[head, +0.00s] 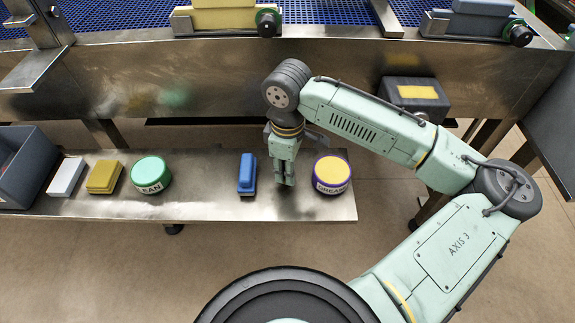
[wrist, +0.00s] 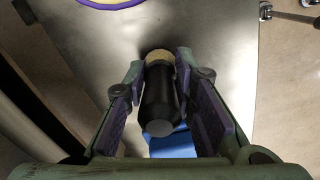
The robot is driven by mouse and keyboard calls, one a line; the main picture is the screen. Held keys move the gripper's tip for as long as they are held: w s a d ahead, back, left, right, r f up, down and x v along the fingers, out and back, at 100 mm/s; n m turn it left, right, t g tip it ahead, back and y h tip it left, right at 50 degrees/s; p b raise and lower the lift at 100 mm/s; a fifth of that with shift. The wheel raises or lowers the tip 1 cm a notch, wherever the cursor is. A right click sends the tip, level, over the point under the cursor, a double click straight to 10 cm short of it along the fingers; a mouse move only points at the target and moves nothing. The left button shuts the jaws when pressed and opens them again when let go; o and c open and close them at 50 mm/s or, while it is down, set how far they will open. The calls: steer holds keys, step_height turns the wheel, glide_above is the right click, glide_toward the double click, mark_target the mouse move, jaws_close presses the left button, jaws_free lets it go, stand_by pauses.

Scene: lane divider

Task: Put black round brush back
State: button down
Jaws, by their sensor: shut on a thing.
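The black round brush (wrist: 160,100) is a dark cylinder with a tan end, seen between my fingers in the wrist view. My gripper (wrist: 163,88) is shut on it, with a purple-padded finger on each side. In the head view my gripper (head: 285,182) points down over the low steel shelf (head: 210,205), between a blue block and a purple-rimmed tub. I cannot make out the brush there, and whether it touches the shelf is unclear.
The blue block (head: 247,174) stands close left of my gripper, the purple-and-yellow tub (head: 332,174) close right. Farther left are a green tub (head: 151,174), a yellow block (head: 104,177), a white block (head: 66,177) and a grey bin (head: 24,165). The shelf between green tub and blue block is clear.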

steer(key=shift+f, duration=0.15)
steer(key=c, duration=1.3)
jaws_free()
steer(key=shift+c, duration=0.2)
steer(key=shift+f+b, duration=0.15)
steer(key=shift+b, duration=0.2)
step_height(320, 180, up, 11)
steer(key=shift+b, duration=0.4)
